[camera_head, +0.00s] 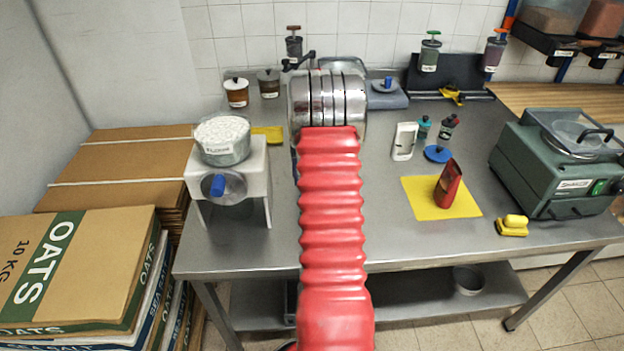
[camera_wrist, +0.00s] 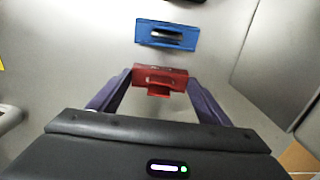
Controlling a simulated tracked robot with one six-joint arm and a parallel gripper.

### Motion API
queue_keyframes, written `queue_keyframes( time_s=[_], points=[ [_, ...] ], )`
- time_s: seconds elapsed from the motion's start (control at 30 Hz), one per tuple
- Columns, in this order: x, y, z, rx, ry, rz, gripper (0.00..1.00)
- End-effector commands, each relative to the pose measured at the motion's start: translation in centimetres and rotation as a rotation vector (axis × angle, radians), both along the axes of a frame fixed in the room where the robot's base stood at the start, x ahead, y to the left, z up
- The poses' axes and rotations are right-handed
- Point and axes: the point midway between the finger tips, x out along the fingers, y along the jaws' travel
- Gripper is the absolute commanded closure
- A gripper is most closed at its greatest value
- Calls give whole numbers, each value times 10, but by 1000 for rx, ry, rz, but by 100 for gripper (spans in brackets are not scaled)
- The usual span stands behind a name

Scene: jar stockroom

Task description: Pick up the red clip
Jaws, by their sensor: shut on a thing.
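The red clip (camera_wrist: 160,74) is between the two purple fingers of my gripper (camera_wrist: 158,82) in the wrist view. The fingers touch its two ends, and my gripper is shut on it. A small tab of the clip points toward my palm. Whether the clip rests on the grey surface or hangs just above it, I cannot tell. In the head view my red-sleeved arm reaches over the table and hides the gripper and the clip.
A blue clip (camera_wrist: 167,34) lies just beyond the red one. The steel table (camera_head: 370,225) holds a white scale with a bowl (camera_head: 222,150) at left, a yellow mat (camera_head: 425,200) with a red pouch (camera_head: 448,185), and a green machine (camera_head: 550,165) at right.

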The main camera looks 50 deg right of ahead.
Motion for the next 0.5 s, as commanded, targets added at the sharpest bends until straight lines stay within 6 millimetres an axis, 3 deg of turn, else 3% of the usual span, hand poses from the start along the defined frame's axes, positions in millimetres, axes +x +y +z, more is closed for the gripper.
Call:
queue_keyframes(
  time_s=[0.17,0.5],
  points=[
    [1,-1,19,-3,-3,1,50],
    [1,0,77,-2,-2,1,50]
  ],
)
